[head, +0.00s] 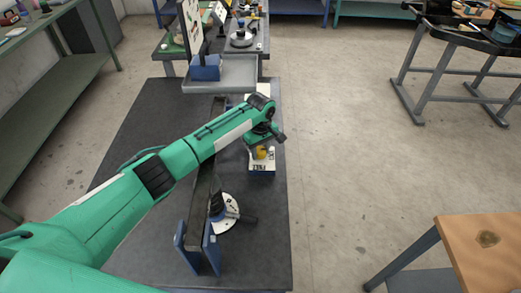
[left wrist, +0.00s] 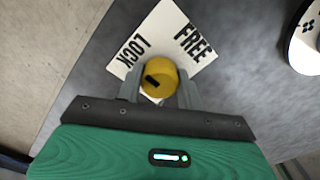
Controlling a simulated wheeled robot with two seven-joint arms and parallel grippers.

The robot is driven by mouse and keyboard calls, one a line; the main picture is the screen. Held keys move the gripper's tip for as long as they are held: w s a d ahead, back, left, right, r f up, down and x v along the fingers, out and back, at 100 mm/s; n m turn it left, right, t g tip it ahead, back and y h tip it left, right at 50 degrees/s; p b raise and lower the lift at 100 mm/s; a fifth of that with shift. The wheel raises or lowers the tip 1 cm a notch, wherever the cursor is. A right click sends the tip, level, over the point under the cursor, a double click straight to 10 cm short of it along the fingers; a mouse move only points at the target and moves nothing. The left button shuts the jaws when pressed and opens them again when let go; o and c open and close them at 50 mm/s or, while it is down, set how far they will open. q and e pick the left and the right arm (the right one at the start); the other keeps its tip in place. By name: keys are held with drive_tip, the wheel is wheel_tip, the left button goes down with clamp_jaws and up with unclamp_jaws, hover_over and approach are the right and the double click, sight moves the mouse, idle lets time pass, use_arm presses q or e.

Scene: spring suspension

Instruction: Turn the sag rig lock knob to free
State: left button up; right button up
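The yellow lock knob (head: 262,153) stands on a white plate (head: 262,169) on the dark bench. In the left wrist view the knob (left wrist: 160,76) has a black mark on its left half. The plate (left wrist: 170,30) shows LOCK at upper left and FREE at upper right of the knob. The black mark points left, on the LOCK side rather than towards FREE. My left gripper (left wrist: 159,88) reaches down over the knob, one finger against each side; it also shows in the head view (head: 262,146). My right gripper is not in view.
A long dark bar (head: 203,185) with blue brackets (head: 197,248) lies left of the knob. A white disc (head: 225,213) with a black handle is nearer. A grey tray (head: 235,75) is at the far end. The bench's right front is clear.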

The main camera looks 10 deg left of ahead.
use_arm(q)
drive_tip(key=shift+r+m+p, duration=0.15)
drive_tip(key=shift+m+p, duration=0.55)
drive_tip(key=shift+p, duration=0.05)
drive_tip(key=m+p, duration=0.1)
drive_tip(key=m, duration=0.1)
drive_tip(key=shift+m+p, duration=0.3)
drive_tip(key=shift+p, duration=0.05)
drive_tip(key=m+p, duration=0.1)
drive_tip(key=m, duration=0.1)
drive_tip(key=shift+m, duration=0.3)
drive_tip(key=m+p, duration=0.1)
drive_tip(key=m, duration=0.1)
drive_tip(key=shift+m, duration=0.4)
drive_tip(key=m+p, duration=0.1)
drive_tip(key=m, duration=0.7)
drive_tip(key=shift+p, duration=0.3)
drive_tip(key=shift+m, duration=0.4)
